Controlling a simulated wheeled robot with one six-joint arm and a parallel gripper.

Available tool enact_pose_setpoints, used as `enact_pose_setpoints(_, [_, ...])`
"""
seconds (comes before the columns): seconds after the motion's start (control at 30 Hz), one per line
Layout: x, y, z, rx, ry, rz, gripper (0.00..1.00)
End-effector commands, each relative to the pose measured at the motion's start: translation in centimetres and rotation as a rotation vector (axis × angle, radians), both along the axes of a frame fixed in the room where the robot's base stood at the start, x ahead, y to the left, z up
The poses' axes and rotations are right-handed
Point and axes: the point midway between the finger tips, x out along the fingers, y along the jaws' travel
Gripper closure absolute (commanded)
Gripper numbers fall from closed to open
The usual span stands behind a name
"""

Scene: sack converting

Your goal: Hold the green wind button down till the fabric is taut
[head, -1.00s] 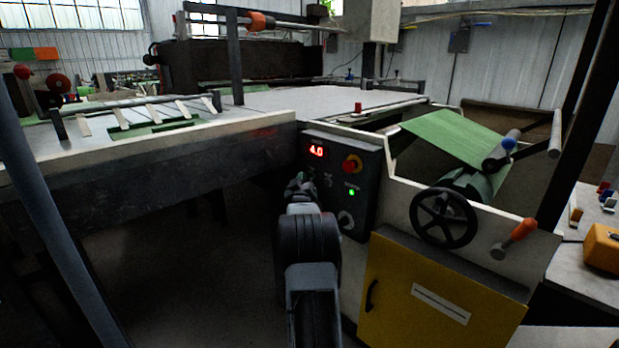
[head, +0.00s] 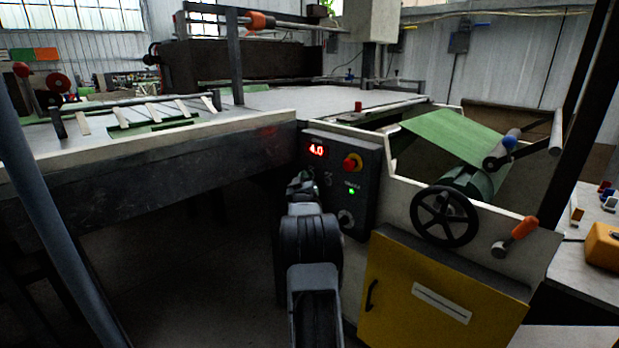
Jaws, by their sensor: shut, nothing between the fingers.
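The dark control panel (head: 368,167) is on the machine's front, with a red display (head: 316,150) reading 4.0. A small green light (head: 351,191) glows on it, under a tiny label. I cannot make out the green wind button; my arm covers the panel's left part. My gripper (head: 301,182) is small and dark in front of that part, shut and empty. I cannot tell whether it touches anything. The green fabric (head: 455,133) slopes down to the roller (head: 478,184) at right and looks nearly flat; its tautness is unclear.
A red knob on a yellow base (head: 352,162) sits on the panel's upper right. A black handwheel (head: 444,216) and an orange-handled crank (head: 522,229) stick out at right above a yellow cabinet door (head: 440,295). A long table (head: 150,170) fills the left.

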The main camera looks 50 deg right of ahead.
Motion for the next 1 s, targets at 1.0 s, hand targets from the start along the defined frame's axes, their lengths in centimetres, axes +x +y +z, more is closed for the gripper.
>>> enact_pose_setpoints(1.0, [-0.08, -0.83, 0.02, -0.001, -0.001, 0.000, 1.00])
